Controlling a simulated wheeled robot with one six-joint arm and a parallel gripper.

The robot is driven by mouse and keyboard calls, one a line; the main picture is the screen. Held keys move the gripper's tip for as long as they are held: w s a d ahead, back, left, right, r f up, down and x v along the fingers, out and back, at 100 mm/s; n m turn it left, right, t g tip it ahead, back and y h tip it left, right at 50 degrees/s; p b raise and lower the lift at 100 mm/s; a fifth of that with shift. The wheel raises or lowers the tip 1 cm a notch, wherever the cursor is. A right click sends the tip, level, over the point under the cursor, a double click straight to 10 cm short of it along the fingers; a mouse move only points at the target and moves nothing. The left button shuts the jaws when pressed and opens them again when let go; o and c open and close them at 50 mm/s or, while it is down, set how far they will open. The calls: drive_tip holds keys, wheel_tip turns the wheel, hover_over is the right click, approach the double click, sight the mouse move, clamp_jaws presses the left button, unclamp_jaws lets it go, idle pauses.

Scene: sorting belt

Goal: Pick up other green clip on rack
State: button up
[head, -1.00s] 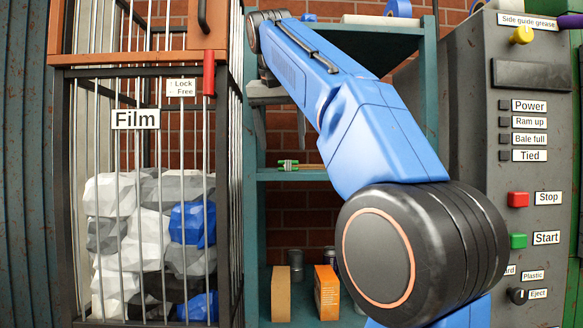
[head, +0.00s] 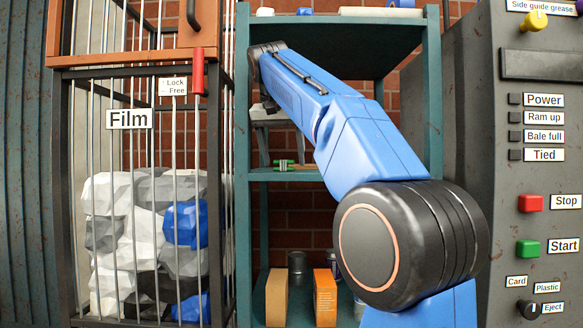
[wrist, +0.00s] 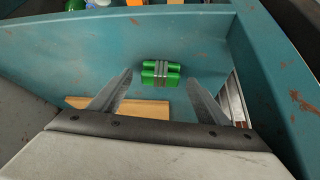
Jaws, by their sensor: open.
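The green clip (wrist: 161,74) lies on the teal rack's middle shelf (wrist: 200,50), with grey bands around its middle. It also shows in the head view as a small green piece (head: 283,165) on the same shelf. My gripper (wrist: 158,85) is open and empty, its two fingers spread on either side below the clip in the wrist view, not touching it. In the head view my gripper (head: 262,135) hangs above the shelf, near the rack's left post, with the clip below it and slightly right.
A tan flat piece (wrist: 140,108) lies beside the clip on the shelf. The teal rack's posts (head: 432,90) and upper shelf (head: 330,45) frame the space. Boxes (head: 325,295) stand on the lower shelf. The barred Film cage (head: 140,200) is left, a grey control panel (head: 545,75) right.

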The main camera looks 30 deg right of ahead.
drive_tip(key=c, duration=1.1)
drive_tip(key=shift+c, duration=0.2)
drive_tip(key=shift+s+d+r, duration=0.15)
drive_tip(key=shift+d+r, duration=0.05)
drive_tip(key=shift+r, duration=3.05)
drive_tip(key=s+d, duration=1.1)
drive_tip(key=d, duration=0.5)
drive_tip(key=shift+r, duration=0.25)
